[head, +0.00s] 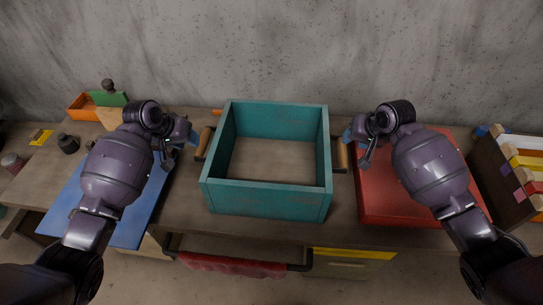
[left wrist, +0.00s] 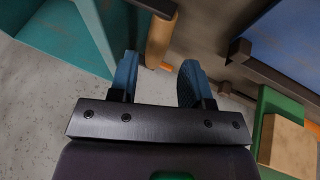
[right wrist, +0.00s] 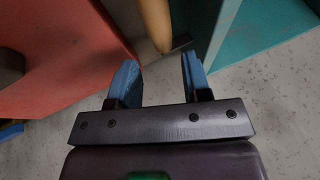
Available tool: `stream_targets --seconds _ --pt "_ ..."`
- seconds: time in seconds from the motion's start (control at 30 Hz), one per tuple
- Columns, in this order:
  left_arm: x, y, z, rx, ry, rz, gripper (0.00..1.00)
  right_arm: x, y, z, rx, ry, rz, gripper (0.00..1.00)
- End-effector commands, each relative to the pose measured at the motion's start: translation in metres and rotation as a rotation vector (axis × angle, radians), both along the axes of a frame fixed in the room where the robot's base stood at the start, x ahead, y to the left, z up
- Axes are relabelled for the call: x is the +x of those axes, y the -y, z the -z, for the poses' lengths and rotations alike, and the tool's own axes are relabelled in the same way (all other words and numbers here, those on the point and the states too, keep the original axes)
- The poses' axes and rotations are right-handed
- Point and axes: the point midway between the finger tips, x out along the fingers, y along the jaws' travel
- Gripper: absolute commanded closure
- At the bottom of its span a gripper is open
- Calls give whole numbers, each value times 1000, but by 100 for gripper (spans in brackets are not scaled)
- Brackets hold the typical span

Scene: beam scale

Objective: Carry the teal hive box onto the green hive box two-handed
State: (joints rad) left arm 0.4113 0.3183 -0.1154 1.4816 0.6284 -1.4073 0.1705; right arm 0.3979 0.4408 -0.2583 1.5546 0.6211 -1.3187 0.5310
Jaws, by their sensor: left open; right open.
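The teal hive box (head: 268,199) stands open-topped in the middle of the bench, with a wooden handle on its left side (head: 204,143) and one on its right side (head: 342,156). My left gripper (head: 193,138) is open beside the left handle. In the left wrist view, that handle (left wrist: 161,38) lies just ahead of the fingers. My right gripper (head: 349,136) is open beside the right handle. In the right wrist view, that handle (right wrist: 155,22) lies ahead, between the finger lines. Neither gripper holds anything. I cannot make out a green hive box.
A blue panel (head: 131,223) lies left and a red box or lid (head: 392,207) right of the teal box. A rack of frames (head: 508,175) stands far right. An orange tray (head: 80,104) and a green-and-wood item (head: 108,98) are back left. A red cloth (head: 232,265) hangs in front.

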Motion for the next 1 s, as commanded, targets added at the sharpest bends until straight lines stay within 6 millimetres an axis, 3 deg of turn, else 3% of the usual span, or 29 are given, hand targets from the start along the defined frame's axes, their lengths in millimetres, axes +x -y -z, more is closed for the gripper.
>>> stream_targets --seconds 0.3,0.5,1.0 --pt "17 17 44 -1 -2 0 56 21 -13 44 0 -2 -1 56" --pt "25 23 62 -1 0 -1 56 29 -17 62 0 0 -1 56" --pt "28 26 70 -1 1 0 56 33 -19 70 0 1 -1 56"
